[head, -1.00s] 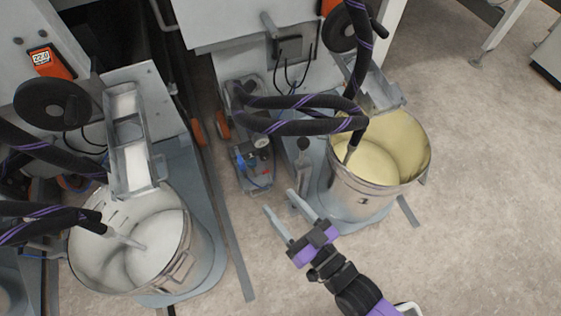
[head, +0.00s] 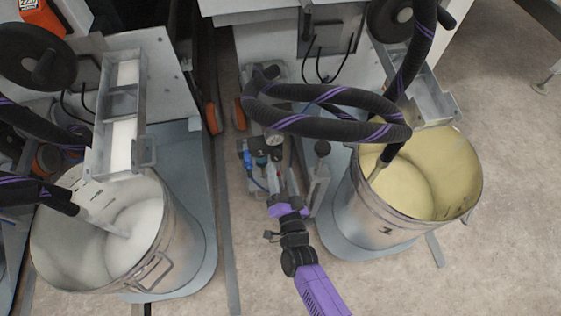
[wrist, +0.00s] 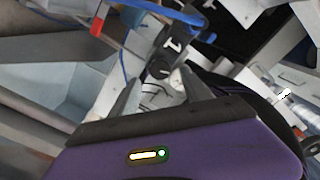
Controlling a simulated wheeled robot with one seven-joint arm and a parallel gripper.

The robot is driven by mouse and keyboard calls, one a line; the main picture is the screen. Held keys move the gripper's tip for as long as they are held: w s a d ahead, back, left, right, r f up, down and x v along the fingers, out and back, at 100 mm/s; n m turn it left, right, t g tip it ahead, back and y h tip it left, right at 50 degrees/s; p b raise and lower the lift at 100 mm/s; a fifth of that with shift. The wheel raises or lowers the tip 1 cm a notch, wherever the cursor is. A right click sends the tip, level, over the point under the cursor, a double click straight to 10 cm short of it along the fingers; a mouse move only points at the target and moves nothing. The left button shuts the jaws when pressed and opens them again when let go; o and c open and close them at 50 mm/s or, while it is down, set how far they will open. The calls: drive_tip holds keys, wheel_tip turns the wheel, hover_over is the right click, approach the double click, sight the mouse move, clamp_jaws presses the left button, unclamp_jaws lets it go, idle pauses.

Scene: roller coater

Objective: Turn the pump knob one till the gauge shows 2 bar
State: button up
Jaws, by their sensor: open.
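The pump unit (head: 256,182) stands on the floor between the two machines. A pale round gauge (head: 274,139) sits on it, but its reading is too small to tell. Small fittings with blue and dark parts (head: 262,162) sit below the gauge; I cannot tell which is knob one. My gripper (head: 281,178) is open over the front right of the pump unit, with its fingers partly covering it. In the wrist view, a dark round knob-like part (wrist: 159,68) shows beyond and between the open fingers (wrist: 163,92), apart from them. Nothing is held.
A steel bucket of white liquid (head: 165,262) stands at left, and one of yellowish liquid (head: 365,222) stands at right. Thick black hoses (head: 320,128) loop above and behind the gripper.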

sight(278, 159)
drive_tip(key=b+x, duration=0.1)
drive_tip(key=x, duration=0.2)
drive_tip(key=shift+w+a+f+b, duration=0.2)
drive_tip(key=shift+w+b, duration=0.1)
drive_tip(key=shift+b, duration=0.1)
drive_tip(key=shift+w+r, duration=0.15)
drive_tip(key=shift+w, duration=0.35)
clamp_jaws()
